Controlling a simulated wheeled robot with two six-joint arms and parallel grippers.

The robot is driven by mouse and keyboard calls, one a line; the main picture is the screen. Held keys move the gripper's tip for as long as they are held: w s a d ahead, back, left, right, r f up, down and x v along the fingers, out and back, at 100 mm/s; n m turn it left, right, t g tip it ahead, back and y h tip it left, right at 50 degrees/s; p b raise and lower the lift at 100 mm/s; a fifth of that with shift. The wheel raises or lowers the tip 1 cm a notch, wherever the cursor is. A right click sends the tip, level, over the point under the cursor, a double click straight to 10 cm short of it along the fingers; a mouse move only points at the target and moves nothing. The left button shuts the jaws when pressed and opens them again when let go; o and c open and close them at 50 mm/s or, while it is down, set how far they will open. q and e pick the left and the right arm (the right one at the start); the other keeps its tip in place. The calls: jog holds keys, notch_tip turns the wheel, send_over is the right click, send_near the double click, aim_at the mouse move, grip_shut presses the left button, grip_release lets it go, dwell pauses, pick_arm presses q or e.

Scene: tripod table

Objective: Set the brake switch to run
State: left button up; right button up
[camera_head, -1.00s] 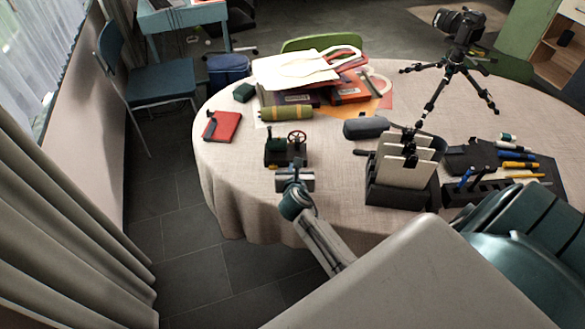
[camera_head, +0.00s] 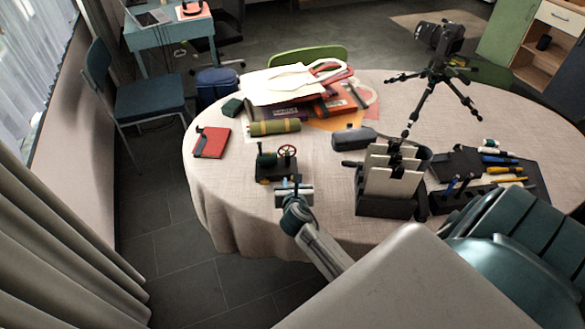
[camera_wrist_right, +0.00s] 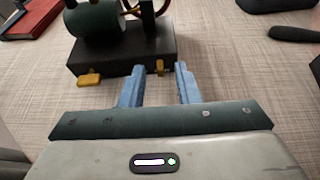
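A small machine (camera_head: 277,166) with a green cylinder, a red handwheel and a black base stands near the table's front left edge. In the right wrist view, its black base (camera_wrist_right: 125,58) has two yellow tabs low on the near side, a left tab (camera_wrist_right: 90,79) and a right tab (camera_wrist_right: 160,67). I cannot tell which is the brake switch, and no labels are readable. My right gripper (camera_head: 292,181) is just in front of the machine. In the wrist view its blue fingers (camera_wrist_right: 158,74) are apart, with the right tab between or just beyond their tips. My left gripper is out of view.
A card holder (camera_head: 385,206) stands to the right of the machine on the table (camera_head: 330,213). Behind it are a green-yellow roll (camera_head: 274,127), a red notebook (camera_head: 212,142) and a grey case (camera_head: 354,138). A camera tripod (camera_head: 437,75) stands at the back right.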

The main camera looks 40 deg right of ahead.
jog(key=v, duration=1)
jog(key=shift+s+r+b, duration=0.1)
jog(key=shift+b, duration=0.25)
